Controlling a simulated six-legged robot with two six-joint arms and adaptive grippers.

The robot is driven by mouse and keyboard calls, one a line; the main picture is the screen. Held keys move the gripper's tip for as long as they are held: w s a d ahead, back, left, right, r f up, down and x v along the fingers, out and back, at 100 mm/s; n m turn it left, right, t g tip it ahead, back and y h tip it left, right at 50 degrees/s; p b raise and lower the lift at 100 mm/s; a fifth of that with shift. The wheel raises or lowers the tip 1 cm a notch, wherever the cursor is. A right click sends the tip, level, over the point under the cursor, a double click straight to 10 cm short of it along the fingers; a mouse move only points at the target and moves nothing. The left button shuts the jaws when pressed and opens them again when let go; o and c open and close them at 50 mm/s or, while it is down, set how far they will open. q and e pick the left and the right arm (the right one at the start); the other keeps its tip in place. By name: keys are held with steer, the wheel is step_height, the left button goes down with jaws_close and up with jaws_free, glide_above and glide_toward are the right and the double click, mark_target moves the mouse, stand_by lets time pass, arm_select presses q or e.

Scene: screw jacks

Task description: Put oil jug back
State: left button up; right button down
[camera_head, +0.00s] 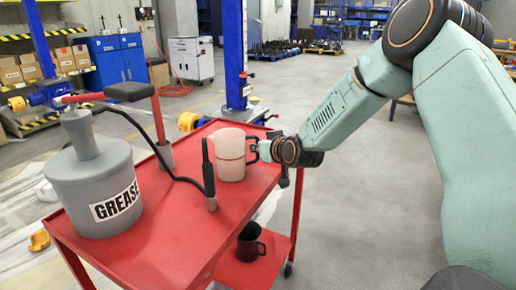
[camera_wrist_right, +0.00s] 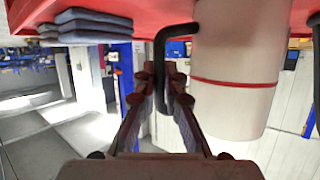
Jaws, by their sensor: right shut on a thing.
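The oil jug (camera_head: 231,158) is a cream cylinder with a thin red band and a black handle. It is upright at the far right part of the red trolley's top (camera_head: 180,232). I cannot tell whether its base touches the top. My right gripper (camera_head: 258,150) reaches in from the right and is shut on the jug's handle. In the right wrist view, which is upside down, the fingers (camera_wrist_right: 161,85) close around the black handle (camera_wrist_right: 160,60), beside the jug body (camera_wrist_right: 238,75). My left gripper is not in view.
A grey grease drum (camera_head: 95,185) with a pump and a black hose stands at the trolley's left. The hose nozzle (camera_head: 209,175) stands upright just in front of the jug. A dark mug-like vessel (camera_head: 250,243) is on the lower shelf. A blue post (camera_head: 235,60) rises behind.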

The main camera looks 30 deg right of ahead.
steer(key=c, duration=1.8)
jaws_free()
steer(key=shift+a, duration=0.1)
steer(key=o, duration=0.4)
steer(key=shift+f, duration=0.1)
steer(key=shift+c, duration=0.2)
steer(key=shift+r, duration=0.2)
steer(key=shift+s+r, duration=0.15)
steer(key=shift+s, duration=0.05)
steer(key=p+v, duration=0.7)
steer(key=v, duration=0.4)
steer(key=shift+s, duration=0.25)
